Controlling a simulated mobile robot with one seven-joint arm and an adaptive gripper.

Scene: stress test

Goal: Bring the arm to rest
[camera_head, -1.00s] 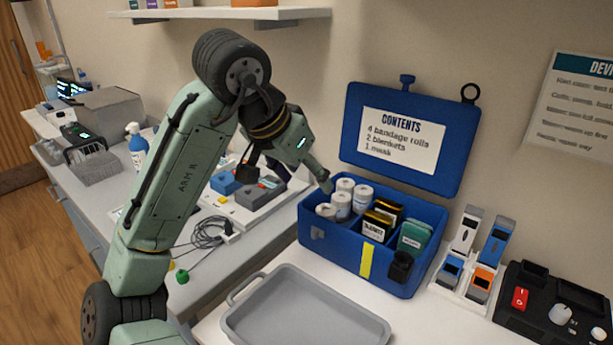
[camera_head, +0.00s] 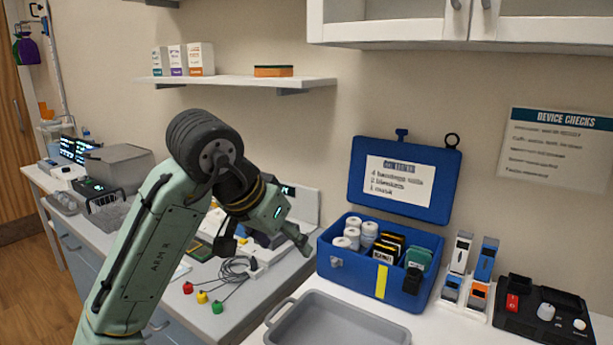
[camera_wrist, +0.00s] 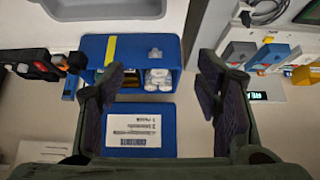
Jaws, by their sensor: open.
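My green arm (camera_head: 150,245) is raised and bent, with its wrist pointing down and right in the head view. In that view the gripper's end (camera_head: 303,243) is left of the blue kit box, and its fingers are hard to make out. In the wrist view my gripper (camera_wrist: 160,90) has its dark fingers spread wide with nothing between them. The open blue kit box (camera_head: 349,277) holds white rolls, dark-and-yellow packs and a green item. Its lid (camera_head: 440,200) stands up with a contents label. The box also shows in the wrist view (camera_wrist: 95,48), beyond the fingers.
A grey tray (camera_head: 345,330) lies on the counter in front of the box. Handheld devices (camera_head: 468,275) and a black control panel (camera_head: 540,310) stand at right. A cable (camera_head: 235,275) lies at left. A shelf (camera_head: 245,82) and a white cabinet (camera_head: 400,30) are above.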

